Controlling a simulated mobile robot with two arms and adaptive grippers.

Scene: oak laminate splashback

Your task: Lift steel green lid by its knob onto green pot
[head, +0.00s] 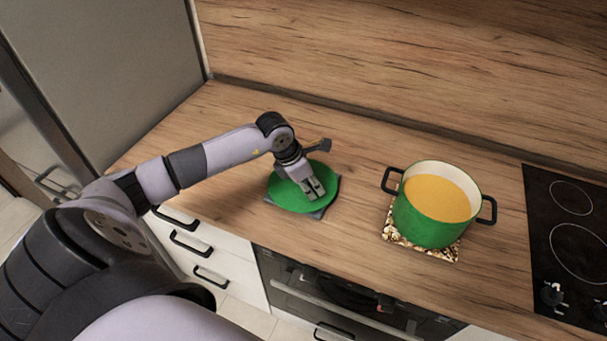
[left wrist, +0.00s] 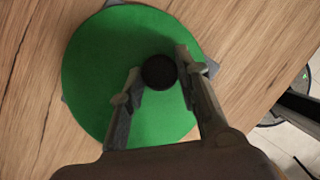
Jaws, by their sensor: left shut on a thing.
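The round green lid (head: 283,199) lies on a grey square mat on the worktop, and it fills much of the left wrist view (left wrist: 98,75). Its dark round knob (left wrist: 158,71) stands between my left fingers. My left gripper (head: 314,189) points down over the lid and is shut on the knob; its fingers also show in the left wrist view (left wrist: 155,84). The green pot (head: 424,222) stands to the right, apart from the lid. It is uncovered, has two dark side handles and holds orange-yellow food. My right gripper is not in view.
The grey mat (head: 319,214) shows at its corners under the lid. The pot stands on a patterned trivet (head: 447,254). A black hob (head: 567,230) is at the right, and the wooden splashback (head: 400,60) rises behind. Bare worktop (head: 355,200) lies between lid and pot.

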